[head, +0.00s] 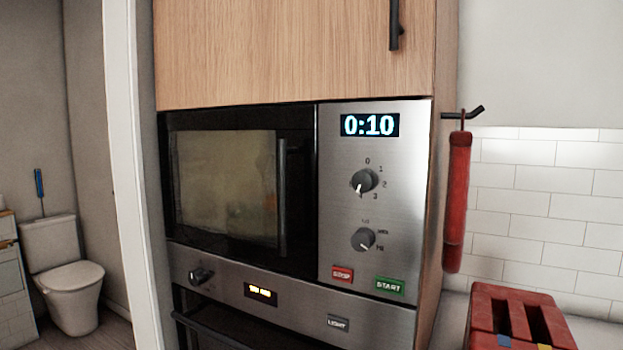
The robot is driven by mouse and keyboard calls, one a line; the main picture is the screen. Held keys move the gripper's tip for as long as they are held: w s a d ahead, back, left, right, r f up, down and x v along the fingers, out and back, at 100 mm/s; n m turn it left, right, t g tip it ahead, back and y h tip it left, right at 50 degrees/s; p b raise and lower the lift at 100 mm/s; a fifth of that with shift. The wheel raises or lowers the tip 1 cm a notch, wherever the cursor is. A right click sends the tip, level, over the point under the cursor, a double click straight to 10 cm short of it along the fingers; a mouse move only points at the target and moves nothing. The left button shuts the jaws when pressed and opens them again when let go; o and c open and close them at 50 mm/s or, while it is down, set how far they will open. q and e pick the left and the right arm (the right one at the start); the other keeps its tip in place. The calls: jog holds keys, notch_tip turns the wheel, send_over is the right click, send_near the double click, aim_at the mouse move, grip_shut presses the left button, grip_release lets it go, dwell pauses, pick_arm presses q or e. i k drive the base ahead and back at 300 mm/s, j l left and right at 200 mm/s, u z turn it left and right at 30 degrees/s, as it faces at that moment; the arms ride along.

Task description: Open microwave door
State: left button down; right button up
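The microwave (374,225) is built into a wooden cabinet in the middle of the head view, with a steel control panel on its right side. Its black-framed door (225,190) with a glass window appears closed. A dark vertical handle (283,198) runs along the door's right side. The display (370,125) reads 0:10, with two knobs, a red STOP button and a green START button below. Neither of my grippers is in view.
An oven panel (297,310) sits directly under the microwave. A wooden cabinet door (290,50) is above. A red cylinder (457,190) hangs from a hook on the right. A red block holder (510,320) stands at lower right. A toilet (75,285) is far left.

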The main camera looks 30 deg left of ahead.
aim_at(296, 251)
jog(key=u, duration=1.4)
